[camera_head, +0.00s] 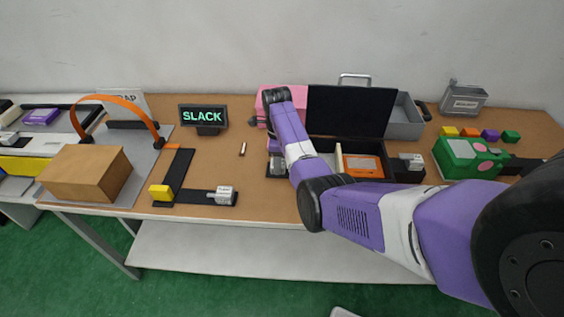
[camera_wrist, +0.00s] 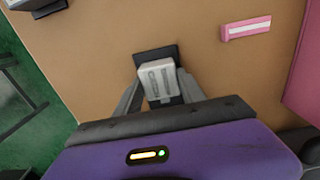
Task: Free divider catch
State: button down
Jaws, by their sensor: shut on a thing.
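An open dark case stands in the middle of the table, its black lid (camera_head: 350,112) raised. A cream divider strip (camera_head: 339,160) stands inside it, left of an orange item (camera_head: 362,165). A light grey catch block sits on a black base left of the case; it shows in the wrist view (camera_wrist: 157,77). My gripper (camera_wrist: 157,95) is shut on this block, one finger on each side. In the head view my arm covers much of this area. A similar grey block (camera_head: 411,160) sits on a dark base at the case's right side.
Left are a black track with a yellow block (camera_head: 160,193) and grey block (camera_head: 224,193), a cardboard box (camera_head: 87,174), an orange arch (camera_head: 118,98) and a SLACK sign (camera_head: 203,115). A green box (camera_head: 466,158) stands right. Bare tabletop lies left of my gripper.

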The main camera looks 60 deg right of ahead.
jog(key=shift+w+a+r, duration=0.1)
jog(key=shift+w, duration=0.2)
jog(key=c, duration=0.7)
grip_release()
jog(key=shift+r+b, duration=0.35)
jog(key=shift+r, duration=3.5)
